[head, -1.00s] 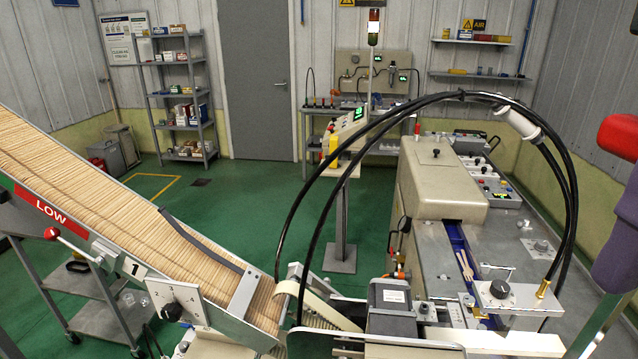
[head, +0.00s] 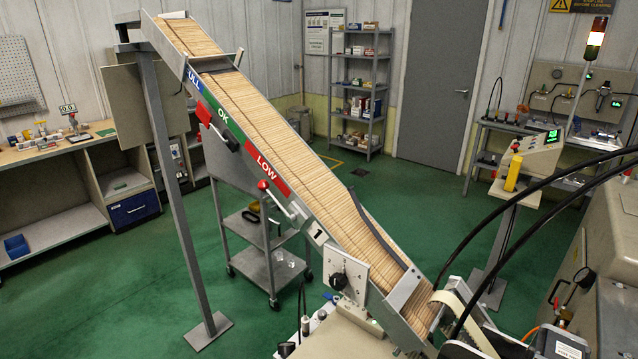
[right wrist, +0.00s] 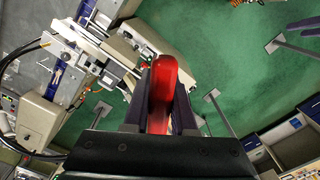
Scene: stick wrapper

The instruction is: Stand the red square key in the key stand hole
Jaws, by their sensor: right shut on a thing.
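My right gripper (right wrist: 160,118) shows in the right wrist view, with its dark fingers on both sides of a red key (right wrist: 162,88). It is shut on the key's rounded red body, which points away from the palm. The key's square end cannot be made out.
A sloping hopper (head: 290,150) full of wooden sticks crosses the middle of the head view. A grey trolley (head: 262,262) stands beneath it. A workbench (head: 60,160) with small items lies at the left. Green floor (head: 110,310) is open in front of the bench.

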